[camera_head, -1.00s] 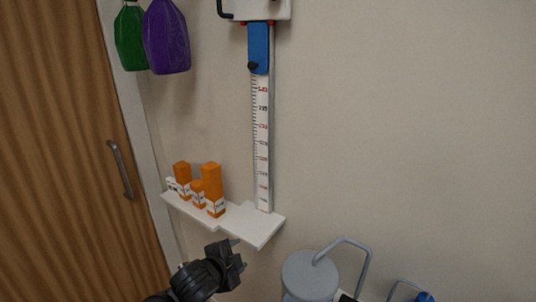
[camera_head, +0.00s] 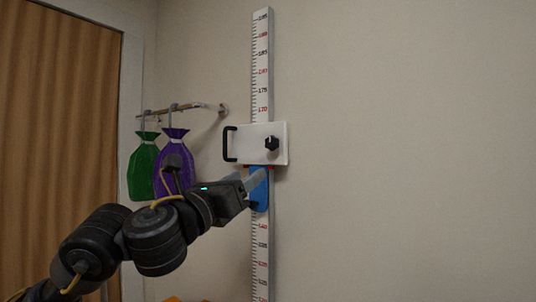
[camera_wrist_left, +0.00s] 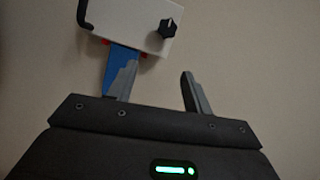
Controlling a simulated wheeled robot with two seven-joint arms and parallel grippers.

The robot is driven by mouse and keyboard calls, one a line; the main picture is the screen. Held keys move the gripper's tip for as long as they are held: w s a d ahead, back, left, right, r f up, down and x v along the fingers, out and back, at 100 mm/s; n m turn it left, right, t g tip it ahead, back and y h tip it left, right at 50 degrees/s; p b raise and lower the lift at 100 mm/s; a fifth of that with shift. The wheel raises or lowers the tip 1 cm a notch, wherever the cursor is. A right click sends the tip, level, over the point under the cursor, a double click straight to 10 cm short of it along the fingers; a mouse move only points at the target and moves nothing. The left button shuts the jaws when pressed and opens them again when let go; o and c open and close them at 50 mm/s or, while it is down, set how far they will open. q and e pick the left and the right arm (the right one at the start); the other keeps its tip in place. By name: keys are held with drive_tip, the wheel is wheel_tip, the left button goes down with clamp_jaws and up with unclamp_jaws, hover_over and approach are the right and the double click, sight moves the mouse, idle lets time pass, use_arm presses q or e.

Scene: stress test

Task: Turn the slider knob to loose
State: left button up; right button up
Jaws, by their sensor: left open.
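A white slider plate (camera_head: 256,150) sits on the upright measuring rule, with a black handle on its left side. Its black knob (camera_head: 271,143) is on the right half of the face; it also shows in the left wrist view (camera_wrist_left: 168,28). In the wrist view nothing is between the fingers (camera_wrist_left: 160,76). My right gripper is out of view.
The measuring rule (camera_head: 262,60) runs up the plain wall. Green (camera_head: 143,168) and purple (camera_head: 172,150) bags hang from a wall rail (camera_head: 190,107) to the left, behind my arm. A wooden door (camera_head: 55,140) is far left. The wall to the right is clear.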

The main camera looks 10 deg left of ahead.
sight(270, 143)
use_arm(q)
drive_tip(key=shift+m, duration=0.8)
drive_tip(key=w+d+r+p, duration=0.1)
drive_tip(key=w+r, duration=0.1)
drive_tip(key=w+d+r+p, duration=0.1)
drive_tip(key=w+r, duration=0.1)
drive_tip(key=w, duration=0.1)
drive_tip(key=w+d+r+p, duration=0.1)
drive_tip(key=w+r, duration=0.1)
drive_tip(key=r, duration=0.1)
drive_tip(key=shift+w, duration=0.2)
drive_tip(key=shift+w+d, duration=0.15)
drive_tip(key=shift+w, duration=0.25)
drive_tip(key=c, duration=1)
drive_tip(key=shift+t, duration=0.3)
